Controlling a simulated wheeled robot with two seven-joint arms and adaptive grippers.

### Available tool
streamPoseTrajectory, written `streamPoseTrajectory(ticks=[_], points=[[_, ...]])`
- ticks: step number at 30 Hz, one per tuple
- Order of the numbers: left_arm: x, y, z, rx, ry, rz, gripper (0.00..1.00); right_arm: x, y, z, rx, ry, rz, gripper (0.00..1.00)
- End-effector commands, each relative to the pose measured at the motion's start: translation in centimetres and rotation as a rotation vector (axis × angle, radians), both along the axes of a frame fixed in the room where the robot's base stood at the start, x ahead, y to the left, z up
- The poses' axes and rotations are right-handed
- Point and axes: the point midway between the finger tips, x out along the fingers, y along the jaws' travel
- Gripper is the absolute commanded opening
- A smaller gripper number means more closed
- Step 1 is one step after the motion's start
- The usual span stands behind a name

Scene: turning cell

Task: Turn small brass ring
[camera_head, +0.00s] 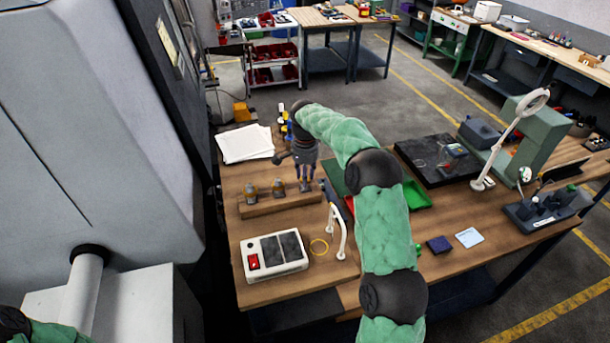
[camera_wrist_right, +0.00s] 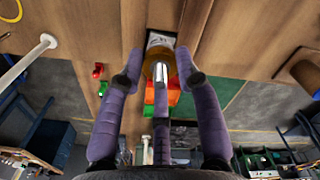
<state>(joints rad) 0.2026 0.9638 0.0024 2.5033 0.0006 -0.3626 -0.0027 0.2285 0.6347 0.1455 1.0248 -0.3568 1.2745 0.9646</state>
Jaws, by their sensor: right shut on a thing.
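My right gripper (camera_head: 305,186) points down at the right end of a wooden block (camera_head: 268,209) on the bench. In the right wrist view its purple fingers (camera_wrist_right: 160,72) are closed around a small brass-coloured piece (camera_wrist_right: 152,66); the fingers hide much of it. I cannot tell whether the piece still touches the block. Two similar brass-coloured pieces stand on the block, one at the left (camera_head: 251,195) and one in the middle (camera_head: 278,189). A thin yellow ring (camera_head: 319,247) lies flat on the bench. My left gripper is out of view.
A white box with dark panels and a red switch (camera_head: 274,255) stands in front of the block. A white curved stand (camera_head: 338,232) is beside it. White papers (camera_head: 245,144) lie behind. A green tray (camera_head: 417,194) is to the right. A large grey machine (camera_head: 85,140) fills the left.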

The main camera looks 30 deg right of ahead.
Motion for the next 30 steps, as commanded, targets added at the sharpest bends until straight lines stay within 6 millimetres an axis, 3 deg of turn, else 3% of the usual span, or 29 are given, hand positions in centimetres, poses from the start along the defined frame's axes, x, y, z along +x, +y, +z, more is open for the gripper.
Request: streamPoseTrajectory(ticks=[15, 16, 18, 30], points=[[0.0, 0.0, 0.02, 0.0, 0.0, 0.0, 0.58, 0.14, -0.09, 0.3, -0.002, -0.008, -0.026, 0.01], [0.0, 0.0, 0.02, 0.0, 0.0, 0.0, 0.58, 0.14, -0.09, 0.3, -0.002, -0.008, -0.026, 0.37], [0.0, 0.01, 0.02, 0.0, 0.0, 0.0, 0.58, 0.12, -0.08, 0.3, -0.001, -0.006, -0.026, 0.56], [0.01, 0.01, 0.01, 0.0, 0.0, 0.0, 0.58, 0.09, -0.04, 0.42, -0.001, -0.004, -0.025, 0.58]])
